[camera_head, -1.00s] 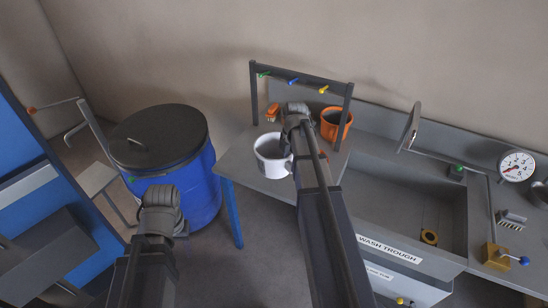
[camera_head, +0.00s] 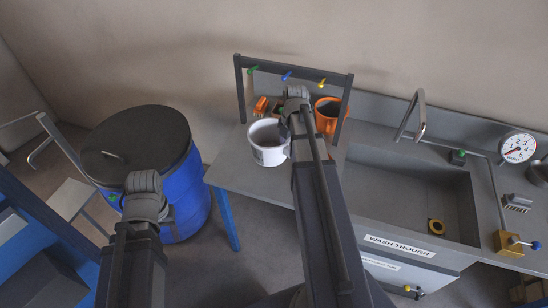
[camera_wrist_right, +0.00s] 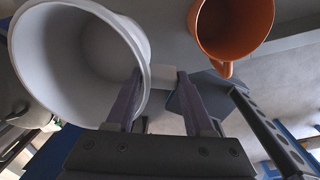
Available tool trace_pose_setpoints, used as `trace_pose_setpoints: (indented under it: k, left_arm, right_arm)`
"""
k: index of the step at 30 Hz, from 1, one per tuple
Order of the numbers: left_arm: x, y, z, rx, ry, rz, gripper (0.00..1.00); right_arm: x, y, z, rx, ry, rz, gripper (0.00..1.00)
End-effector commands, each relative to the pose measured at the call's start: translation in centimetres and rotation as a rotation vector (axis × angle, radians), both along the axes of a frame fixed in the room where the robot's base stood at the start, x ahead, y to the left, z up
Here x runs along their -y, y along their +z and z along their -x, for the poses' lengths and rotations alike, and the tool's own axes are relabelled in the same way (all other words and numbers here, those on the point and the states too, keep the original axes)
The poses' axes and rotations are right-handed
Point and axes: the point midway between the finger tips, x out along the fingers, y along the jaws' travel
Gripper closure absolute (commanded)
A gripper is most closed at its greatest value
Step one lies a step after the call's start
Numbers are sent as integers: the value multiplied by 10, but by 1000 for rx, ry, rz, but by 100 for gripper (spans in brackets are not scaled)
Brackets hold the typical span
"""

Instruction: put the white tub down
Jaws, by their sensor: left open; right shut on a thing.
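The white tub (camera_head: 268,153) is upright at the left end of the grey table, in front of the peg rack; I cannot tell whether its base touches the tabletop. My right gripper (camera_head: 290,130) is at its right side. In the right wrist view the tub (camera_wrist_right: 65,60) fills the upper left and looks empty inside. There the right gripper (camera_wrist_right: 160,100) is shut on a pale tab at the tub's side. My left gripper (camera_head: 147,195) is in front of the blue drum, empty as far as I see; its fingers are mostly hidden by its wrist.
An orange mug (camera_head: 327,112) stands right of the tub, near my right gripper; it also shows in the wrist view (camera_wrist_right: 232,30). An orange-handled brush (camera_head: 261,106) lies behind the tub. The rack (camera_head: 290,68) spans above. The wash trough (camera_head: 415,190) is to the right, the blue drum (camera_head: 185,195) left.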

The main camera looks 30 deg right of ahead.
Motion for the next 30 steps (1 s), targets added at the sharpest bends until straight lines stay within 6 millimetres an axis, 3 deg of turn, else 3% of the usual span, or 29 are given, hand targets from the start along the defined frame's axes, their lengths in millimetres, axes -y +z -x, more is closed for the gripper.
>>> trace_pose_setpoints:
  k: [2,8,21,30]
  left_arm:
    - [0,7,0,0,0,0,50]
    - [0,2,0,0,0,0,50]
    - [0,-56,0,0,2,0,50]
    - [0,-61,0,0,1,0,50]
  right_arm:
    - [2,7,5,1,12,-1,100]
    - [3,2,6,0,18,0,100]
    - [3,-56,6,0,17,0,100]
    - [3,-61,6,0,17,0,100]
